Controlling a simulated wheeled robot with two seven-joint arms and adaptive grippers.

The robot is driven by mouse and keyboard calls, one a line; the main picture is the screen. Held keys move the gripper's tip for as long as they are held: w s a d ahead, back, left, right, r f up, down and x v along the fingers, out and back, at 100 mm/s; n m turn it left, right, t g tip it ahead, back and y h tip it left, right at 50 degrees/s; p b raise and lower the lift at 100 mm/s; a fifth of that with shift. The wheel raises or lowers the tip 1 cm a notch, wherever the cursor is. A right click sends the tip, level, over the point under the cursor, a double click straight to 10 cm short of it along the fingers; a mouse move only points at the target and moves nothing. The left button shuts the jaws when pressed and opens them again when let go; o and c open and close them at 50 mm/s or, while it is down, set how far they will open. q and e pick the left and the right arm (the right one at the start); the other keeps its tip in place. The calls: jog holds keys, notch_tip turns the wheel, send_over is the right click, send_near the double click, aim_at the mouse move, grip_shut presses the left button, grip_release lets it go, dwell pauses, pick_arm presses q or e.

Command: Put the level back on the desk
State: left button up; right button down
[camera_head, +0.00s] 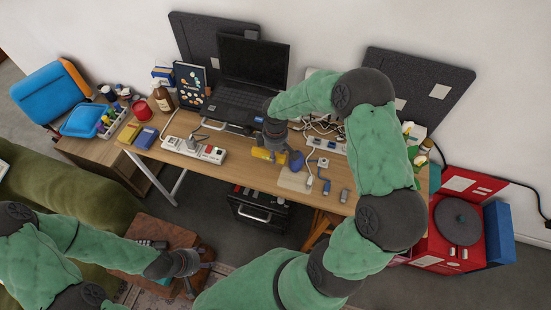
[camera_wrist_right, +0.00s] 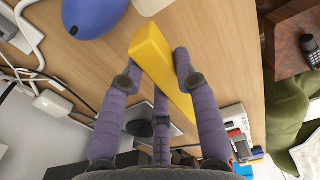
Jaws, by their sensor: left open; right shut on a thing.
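The yellow level (camera_head: 262,154) is at the middle of the wooden desk (camera_head: 238,171). My right gripper (camera_head: 274,148) reaches down over it from the right. In the right wrist view, the purple fingers of my right gripper (camera_wrist_right: 155,82) are shut on the level (camera_wrist_right: 158,58), one on either side, and its far end sticks out beyond them. The level is at or just above the desktop; I cannot tell whether it touches. My left gripper (camera_head: 186,265) is open and away from the desk, low in the head view, over a brown stool or table.
A blue rounded object (camera_head: 297,161) lies close right of the level. A white power strip (camera_head: 194,149) lies to the left, a laptop (camera_head: 250,75) behind. Cables (camera_head: 322,123) clutter the right rear. The front strip of desk before the level is bare.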

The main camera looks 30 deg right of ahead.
jog(key=shift+w+d+f, duration=0.15)
jog(key=shift+w+f, duration=0.1)
jog(key=shift+f, duration=0.1)
jog(key=shift+w+d+f+b, duration=0.1)
jog(key=shift+f+b, duration=0.35)
jog(key=shift+f, duration=0.45)
jog(key=shift+w+d+f+b, duration=0.1)
jog(key=shift+f+b, duration=0.3)
jog(key=shift+f, duration=0.5)
jog(key=shift+f, duration=0.15)
jog(key=c, duration=0.9)
grip_release()
notch_tip(320, 180, up, 12)
jog(key=p, duration=0.3)
jog(key=shift+r+p, duration=0.2)
jog(key=shift+p, duration=0.2)
